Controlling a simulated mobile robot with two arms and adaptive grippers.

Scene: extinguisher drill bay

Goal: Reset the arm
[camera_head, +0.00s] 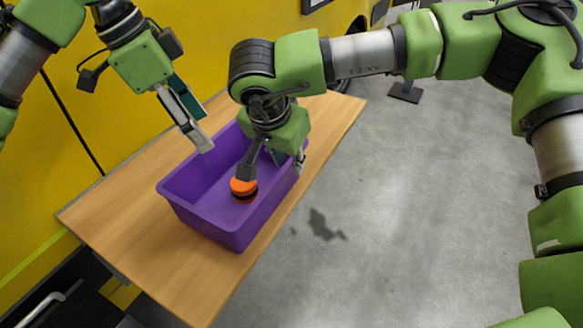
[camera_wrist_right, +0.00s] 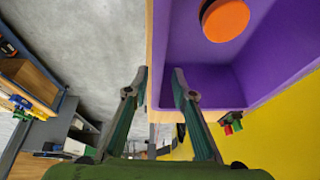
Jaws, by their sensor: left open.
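My left gripper (camera_head: 207,127) is open and empty, above the left side of the purple bin (camera_head: 182,198). My right gripper (camera_wrist_right: 160,76) hangs over the bin's far right side in the head view, partly hidden by its own wrist. In the right wrist view its fingers are apart, with the edge of the purple bin (camera_wrist_right: 205,82) showing between them. I cannot tell whether they touch the wall. An orange and black round object (camera_head: 243,187) sits inside the bin, and it also shows in the right wrist view (camera_wrist_right: 226,19). Both arms are bent.
The bin stands on a wooden table (camera_head: 125,215) along a yellow vehicle (camera_head: 110,130). Grey floor (camera_head: 380,230) lies open to the right of the table. In the right wrist view, shelving (camera_wrist_right: 40,125) with small items stands at the left.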

